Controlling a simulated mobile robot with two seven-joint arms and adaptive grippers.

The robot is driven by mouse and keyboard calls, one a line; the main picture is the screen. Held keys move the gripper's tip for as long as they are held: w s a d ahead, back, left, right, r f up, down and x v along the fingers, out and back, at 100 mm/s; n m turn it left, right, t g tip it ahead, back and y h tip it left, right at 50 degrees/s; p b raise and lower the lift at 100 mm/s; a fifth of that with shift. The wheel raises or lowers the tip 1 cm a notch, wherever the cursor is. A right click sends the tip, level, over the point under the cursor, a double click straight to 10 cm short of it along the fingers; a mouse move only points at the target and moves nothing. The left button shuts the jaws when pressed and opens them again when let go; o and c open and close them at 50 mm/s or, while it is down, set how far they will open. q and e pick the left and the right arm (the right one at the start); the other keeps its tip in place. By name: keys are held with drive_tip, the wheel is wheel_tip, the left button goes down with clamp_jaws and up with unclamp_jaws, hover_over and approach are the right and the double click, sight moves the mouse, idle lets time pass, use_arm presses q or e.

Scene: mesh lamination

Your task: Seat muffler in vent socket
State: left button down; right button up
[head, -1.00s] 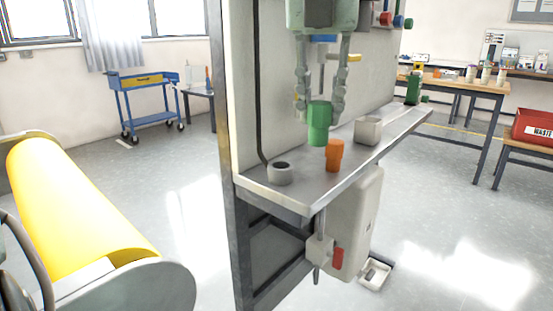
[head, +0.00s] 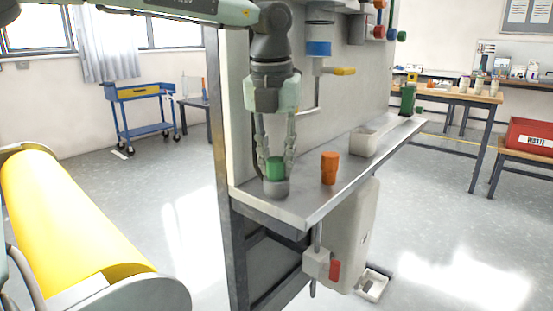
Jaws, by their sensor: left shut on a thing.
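The green muffler (head: 275,167) is a small upright cylinder between the fingers of my left gripper (head: 275,172), which points straight down and is shut on it. The grey round vent socket (head: 275,188) stands on the left end of the metal shelf, directly under the muffler. The muffler's lower end meets or enters the socket's top; I cannot tell how deep it sits. The socket's opening is hidden by the muffler and fingertips. My right gripper is not in view.
An orange part (head: 329,168) stands on the shelf (head: 310,205) to the right of the socket. A whitish open box (head: 363,142) and a green bottle (head: 408,99) are farther along. A blue-banded filter (head: 319,47) and yellow-handled valve (head: 341,71) hang on the panel behind.

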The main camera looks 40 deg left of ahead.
use_arm(q)
drive_tip(key=c, duration=1.3)
unclamp_jaws()
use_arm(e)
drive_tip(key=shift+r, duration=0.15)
use_arm(q)
drive_tip(key=shift+r, duration=0.15)
drive_tip(key=r, duration=0.4)
drive_tip(key=s+r, duration=0.1)
drive_tip(key=r, duration=0.6)
drive_tip(key=shift+s+d+r+p, duration=0.3)
drive_tip(key=shift+s+r+p, duration=0.05)
drive_tip(key=shift+s+p, duration=0.05)
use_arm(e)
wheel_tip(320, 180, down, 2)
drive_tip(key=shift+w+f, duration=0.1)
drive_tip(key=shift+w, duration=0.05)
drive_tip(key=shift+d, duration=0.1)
